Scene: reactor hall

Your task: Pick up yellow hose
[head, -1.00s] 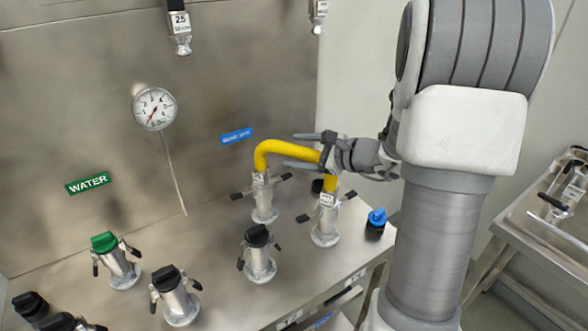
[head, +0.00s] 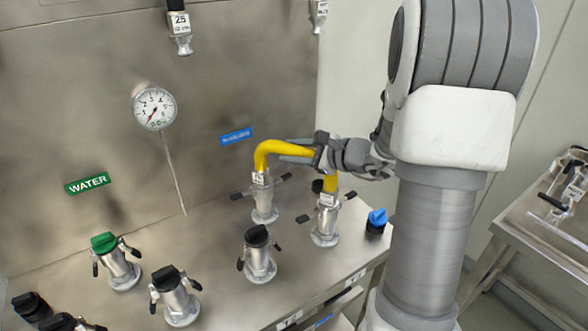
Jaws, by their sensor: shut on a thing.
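The yellow hose (head: 265,152) is a bent U-shaped piece at the middle of the head view. Its two ends go down to two silver couplings, a left one (head: 264,204) and a right one (head: 326,225), each with black levers spread out to the sides. My gripper (head: 300,151) reaches in from the right and is shut on the hose's upper, level stretch. Part of the hose's right bend is hidden behind my gripper.
More silver couplings with black caps (head: 257,236) and one with a green cap (head: 104,242) stand on the steel bench. A blue-topped black cap (head: 377,218) sits near its right edge. A gauge (head: 154,107) is on the back wall. A side table (head: 560,230) stands at right.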

